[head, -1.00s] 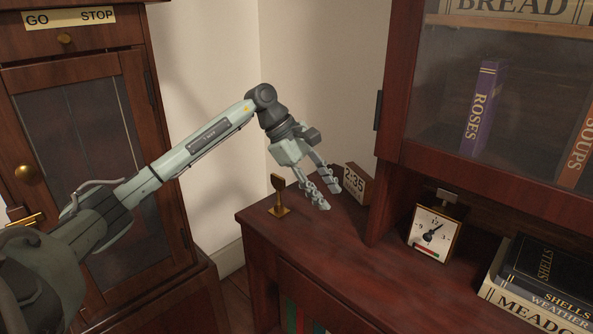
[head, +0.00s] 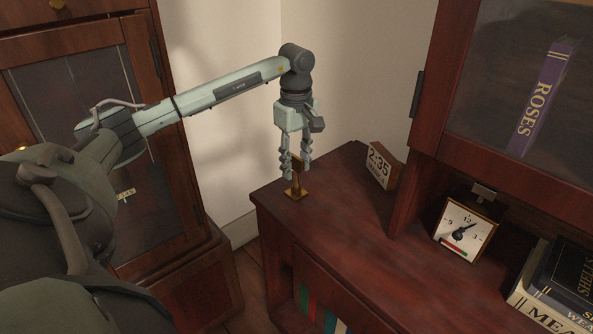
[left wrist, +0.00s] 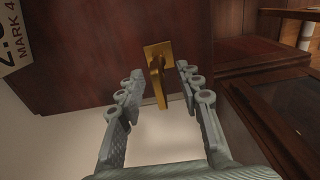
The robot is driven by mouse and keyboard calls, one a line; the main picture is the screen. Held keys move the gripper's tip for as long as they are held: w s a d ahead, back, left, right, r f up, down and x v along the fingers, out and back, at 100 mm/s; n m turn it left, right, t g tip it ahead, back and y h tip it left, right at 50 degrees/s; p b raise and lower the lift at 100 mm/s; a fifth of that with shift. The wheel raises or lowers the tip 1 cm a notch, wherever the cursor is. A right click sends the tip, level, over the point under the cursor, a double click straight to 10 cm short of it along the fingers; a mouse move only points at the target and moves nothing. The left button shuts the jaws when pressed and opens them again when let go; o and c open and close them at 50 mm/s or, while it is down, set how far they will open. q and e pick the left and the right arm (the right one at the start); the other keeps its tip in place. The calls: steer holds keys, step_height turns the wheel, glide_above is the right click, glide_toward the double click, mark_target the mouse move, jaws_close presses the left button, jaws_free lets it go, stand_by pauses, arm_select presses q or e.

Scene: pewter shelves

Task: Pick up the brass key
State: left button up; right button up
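The brass key (head: 297,176) stands upright on a small square brass base near the left corner of the dark wooden desk top. My left gripper (head: 293,172) points down over it, with its fingers around the upper part of the key in the head view. In the left wrist view the key (left wrist: 158,80) lies between the two open fingers (left wrist: 158,92), with a gap on each side. The base shows beyond the fingertips. My right gripper is not in view.
An analogue clock (head: 463,232) and stacked books (head: 560,290) are further right. A glass-fronted cabinet (head: 470,90) rises at the right.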

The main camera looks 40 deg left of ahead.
arm_select(q)
steer(key=shift+f, duration=0.55)
jaws_close()
steer(key=shift+r, duration=0.15)
